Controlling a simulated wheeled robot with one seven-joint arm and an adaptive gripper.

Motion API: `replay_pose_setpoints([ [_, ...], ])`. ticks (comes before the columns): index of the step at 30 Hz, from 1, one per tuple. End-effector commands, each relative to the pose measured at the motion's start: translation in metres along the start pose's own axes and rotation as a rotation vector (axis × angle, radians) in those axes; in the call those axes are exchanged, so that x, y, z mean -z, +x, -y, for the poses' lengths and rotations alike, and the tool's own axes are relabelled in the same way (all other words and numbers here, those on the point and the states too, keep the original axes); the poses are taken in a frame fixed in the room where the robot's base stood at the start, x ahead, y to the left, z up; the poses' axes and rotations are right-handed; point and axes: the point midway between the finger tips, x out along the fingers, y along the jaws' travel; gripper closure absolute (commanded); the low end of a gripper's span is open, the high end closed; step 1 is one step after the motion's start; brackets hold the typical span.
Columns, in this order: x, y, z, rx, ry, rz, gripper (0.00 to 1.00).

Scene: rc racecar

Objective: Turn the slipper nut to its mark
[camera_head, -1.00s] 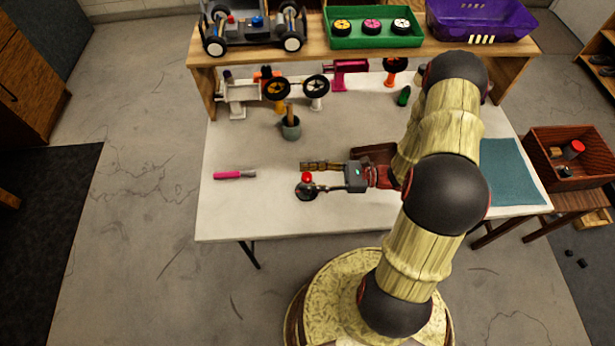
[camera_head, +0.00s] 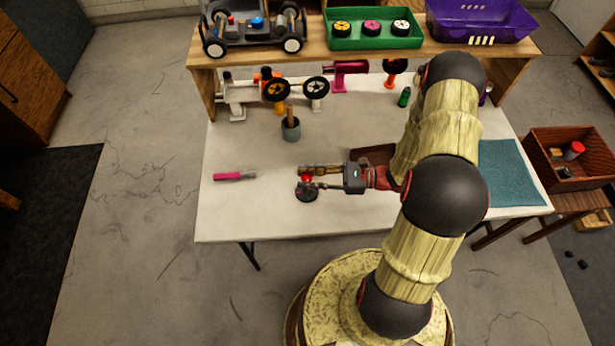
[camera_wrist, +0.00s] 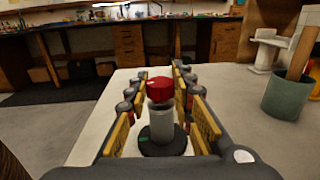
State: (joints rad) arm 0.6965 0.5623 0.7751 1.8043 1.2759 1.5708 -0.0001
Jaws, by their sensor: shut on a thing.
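The slipper nut is a red knob (camera_head: 306,179) on top of a grey post with a round dark base (camera_head: 307,194), upright on the white table. In the wrist view the red nut (camera_wrist: 161,92) is between the two fingers, above the grey post (camera_wrist: 160,124). A small pale spot shows at the nut's left side, and a green mark (camera_wrist: 170,143) shows on the dark base (camera_wrist: 158,147). My gripper (camera_head: 309,179) reaches in level from the right and is shut on the nut. The exact finger contact is hard to see.
A pink-handled tool (camera_head: 233,176) lies to the left. Wheel stands line the table's back, below a shelf with a car chassis (camera_head: 252,28) and a green tray (camera_head: 372,42). The front-left table is clear.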

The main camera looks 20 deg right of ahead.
Motion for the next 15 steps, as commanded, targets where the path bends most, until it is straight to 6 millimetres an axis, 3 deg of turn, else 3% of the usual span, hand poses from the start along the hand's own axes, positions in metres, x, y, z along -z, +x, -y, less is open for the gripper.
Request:
replay_pose_setpoints([
  [15,-0.0005,0.0001,-0.0003,0.093,0.000,0.000,1.00],
])
